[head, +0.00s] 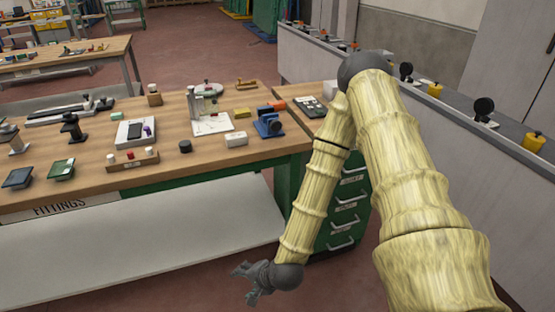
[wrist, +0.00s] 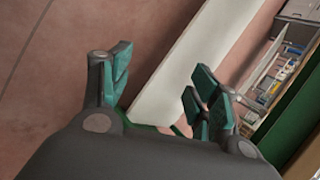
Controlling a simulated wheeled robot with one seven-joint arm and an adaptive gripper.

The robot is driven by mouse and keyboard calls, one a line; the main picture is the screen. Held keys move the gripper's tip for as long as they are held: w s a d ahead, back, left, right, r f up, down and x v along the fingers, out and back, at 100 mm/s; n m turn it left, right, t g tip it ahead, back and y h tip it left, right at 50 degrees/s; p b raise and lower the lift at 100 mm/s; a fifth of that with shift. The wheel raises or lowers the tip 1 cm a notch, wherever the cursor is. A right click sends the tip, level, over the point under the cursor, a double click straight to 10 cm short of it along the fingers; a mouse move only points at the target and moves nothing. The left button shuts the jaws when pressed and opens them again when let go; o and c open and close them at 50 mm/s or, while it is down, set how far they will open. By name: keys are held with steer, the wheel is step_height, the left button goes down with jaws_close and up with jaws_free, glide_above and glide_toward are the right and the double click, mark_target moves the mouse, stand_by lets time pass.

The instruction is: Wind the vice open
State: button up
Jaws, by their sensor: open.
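A small blue vice (head: 267,122) stands on the wooden workbench near its right end, with an orange part (head: 277,105) at its upper right. Its handle and jaw gap are too small to make out. My gripper (head: 245,279) hangs low in front of the bench, below the tabletop and well apart from the vice. In the wrist view its two fingers (wrist: 160,95) are spread apart with nothing between them. The vice does not show in the wrist view.
The workbench (head: 225,150) holds a white stand (head: 205,103), a white block (head: 236,138), a black knob (head: 185,146) and several other fittings. A green drawer cabinet (head: 343,213) stands under its right end. A grey shelf (head: 150,247) runs below the top.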

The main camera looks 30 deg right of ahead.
steer(key=w+d+r+m+t, duration=0.35)
steer(key=w+r+m, duration=0.25)
steer(key=w+r, duration=0.25)
steer(key=m+t+h+b, duration=0.1)
steer(key=m+t+h, duration=0.6)
steer(key=m, duration=1.2)
glide_toward(277, 127)
steer(key=shift+p+x, duration=0.85)
steer(key=shift+x, duration=3.75)
steer(key=c, duration=1)
